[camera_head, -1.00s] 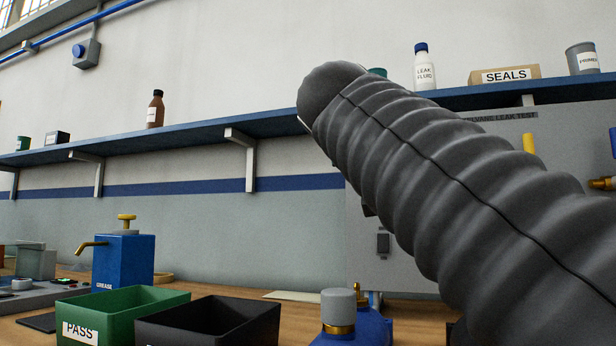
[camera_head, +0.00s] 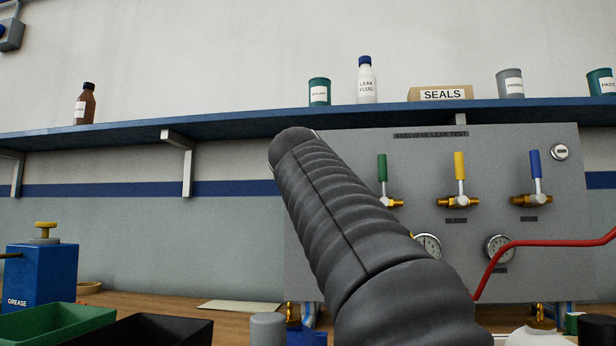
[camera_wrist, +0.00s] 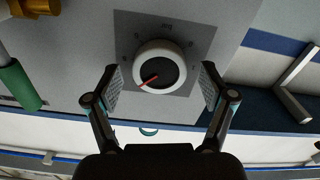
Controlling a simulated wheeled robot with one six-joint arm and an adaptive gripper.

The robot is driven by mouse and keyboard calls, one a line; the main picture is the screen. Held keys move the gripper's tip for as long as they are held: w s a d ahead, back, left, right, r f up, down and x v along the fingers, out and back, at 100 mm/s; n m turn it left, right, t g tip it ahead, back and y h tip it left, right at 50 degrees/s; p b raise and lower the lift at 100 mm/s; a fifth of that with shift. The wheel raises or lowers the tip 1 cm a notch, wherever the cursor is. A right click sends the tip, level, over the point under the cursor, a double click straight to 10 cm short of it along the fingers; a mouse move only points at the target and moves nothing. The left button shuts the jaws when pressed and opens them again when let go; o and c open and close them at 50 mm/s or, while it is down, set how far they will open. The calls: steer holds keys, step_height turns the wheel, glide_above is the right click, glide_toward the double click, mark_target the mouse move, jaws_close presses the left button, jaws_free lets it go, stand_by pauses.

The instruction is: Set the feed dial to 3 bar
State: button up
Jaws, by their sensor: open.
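The feed dial (camera_wrist: 160,66) is a white round knob with a dark face on a grey square plate on the panel, seen in the wrist view. Its red pointer aims to the lower left of that picture. My gripper (camera_wrist: 160,87) is open, one finger on each side of the knob's lower part in the picture. In the head view, my arm hides the gripper and the dial.
The grey leak test panel (camera_head: 545,270) carries green (camera_head: 383,168), yellow (camera_head: 459,166) and blue (camera_head: 535,165) valve handles, gauges (camera_head: 499,248) and a red hose (camera_head: 550,243). A blue shelf (camera_head: 230,125) with bottles and cans runs above. Bins (camera_head: 150,330) stand at lower left.

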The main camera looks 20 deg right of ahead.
steer(key=shift+w+d, duration=0.2)
steer(key=shift+w, duration=0.05)
steer(key=c, duration=1.2)
steer(key=shift+o, duration=0.2)
steer(key=shift+n, duration=0.3)
steer(key=shift+n+p, duration=1.65)
steer(key=shift+n, duration=2.35)
steer(key=shift+f, duration=0.1)
steer(key=o, duration=1.2)
steer(key=shift+c, duration=0.2)
